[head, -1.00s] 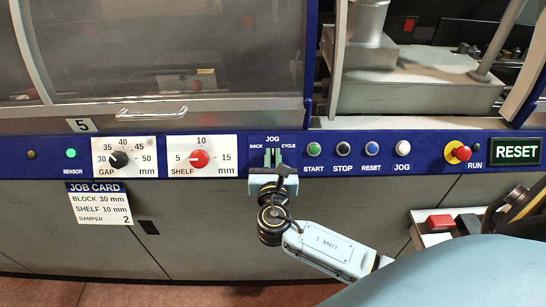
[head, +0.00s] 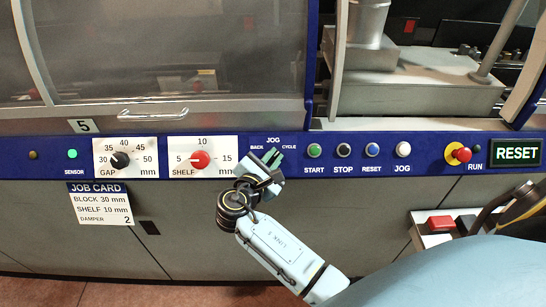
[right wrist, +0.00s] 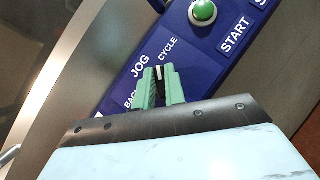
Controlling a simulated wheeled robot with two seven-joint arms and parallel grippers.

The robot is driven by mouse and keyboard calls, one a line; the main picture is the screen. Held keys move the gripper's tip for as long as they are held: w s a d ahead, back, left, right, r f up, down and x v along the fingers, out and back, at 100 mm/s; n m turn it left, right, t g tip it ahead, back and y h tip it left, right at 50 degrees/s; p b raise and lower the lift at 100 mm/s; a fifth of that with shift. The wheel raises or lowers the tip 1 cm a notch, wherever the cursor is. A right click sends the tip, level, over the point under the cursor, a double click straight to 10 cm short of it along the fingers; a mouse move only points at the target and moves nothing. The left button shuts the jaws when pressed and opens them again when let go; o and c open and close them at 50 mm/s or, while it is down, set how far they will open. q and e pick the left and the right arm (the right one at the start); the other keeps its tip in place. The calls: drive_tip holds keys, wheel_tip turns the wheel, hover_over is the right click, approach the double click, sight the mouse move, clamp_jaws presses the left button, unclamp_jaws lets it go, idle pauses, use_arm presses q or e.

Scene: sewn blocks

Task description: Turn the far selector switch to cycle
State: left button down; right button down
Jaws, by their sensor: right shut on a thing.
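The selector switch (right wrist: 158,74) is a small dark knob with a white mark, on the blue panel strip under the words BACK, JOG and CYCLE. In the right wrist view its white mark points roughly toward the word CYCLE. My right gripper (head: 272,157) is shut on the knob, with a green finger on each side; it also shows in the right wrist view (right wrist: 160,84). In the head view the gripper tilts to the upper right and its fingers hide most of the knob. My left gripper is not in view.
Right of the switch are the green START button (head: 314,150), STOP (head: 343,150), RESET (head: 372,149) and JOG (head: 403,148) buttons. A red mushroom button (head: 462,154) sits farther right. The SHELF dial (head: 200,159) and GAP dial (head: 120,159) are to the left.

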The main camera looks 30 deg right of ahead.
drive_tip(key=shift+m+g, duration=0.4)
drive_tip(key=shift+m, duration=0.3)
drive_tip(key=c, duration=1.5)
unclamp_jaws()
drive_tip(key=shift+o, duration=0.2)
drive_tip(key=v, duration=1.3)
drive_tip(key=shift+a, duration=0.2)
drive_tip(key=shift+r, duration=0.1)
